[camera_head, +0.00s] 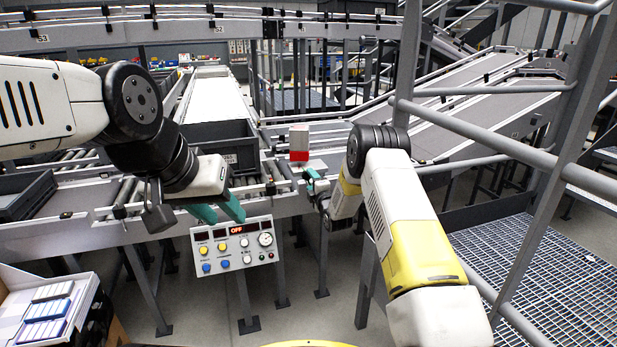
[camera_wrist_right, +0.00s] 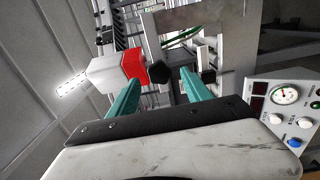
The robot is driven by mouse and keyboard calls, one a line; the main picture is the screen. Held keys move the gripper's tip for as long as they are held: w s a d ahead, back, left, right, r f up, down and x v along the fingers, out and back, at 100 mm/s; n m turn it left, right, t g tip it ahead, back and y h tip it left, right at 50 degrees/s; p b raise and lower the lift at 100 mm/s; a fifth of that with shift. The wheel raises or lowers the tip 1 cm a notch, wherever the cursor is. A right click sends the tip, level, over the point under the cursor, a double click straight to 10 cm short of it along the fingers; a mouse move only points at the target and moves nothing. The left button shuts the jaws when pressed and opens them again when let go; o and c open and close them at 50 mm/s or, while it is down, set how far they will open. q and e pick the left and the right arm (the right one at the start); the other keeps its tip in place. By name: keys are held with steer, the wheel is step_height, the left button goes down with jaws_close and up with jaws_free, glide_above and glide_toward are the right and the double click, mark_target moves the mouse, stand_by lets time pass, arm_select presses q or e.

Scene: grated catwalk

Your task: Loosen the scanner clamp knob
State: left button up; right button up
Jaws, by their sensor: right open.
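The scanner, a grey-white box with a red face (camera_head: 299,143), stands at the conveyor's edge in the head view. In the right wrist view the scanner (camera_wrist_right: 132,66) is left of centre. The black clamp knob (camera_wrist_right: 158,70) is beside it, on a grey metal bracket. My right gripper (camera_head: 312,180) is just below the scanner in the head view. Its teal fingers (camera_wrist_right: 160,80) are apart, with the knob showing between their tips; contact cannot be told. The knob is not clear in the head view. My left gripper (camera_head: 221,211) has its teal fingers apart, above the control panel.
A control panel (camera_head: 235,246) with a lit "OFF" display, buttons and a gauge hangs in front of the conveyor. A dark tote (camera_head: 210,143) sits on the conveyor behind my left gripper. Grey railings (camera_head: 480,145) stand at right. A carton (camera_head: 50,310) is at lower left.

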mark_target(308, 176)
steer(key=shift+x, duration=1.75)
jaws_close()
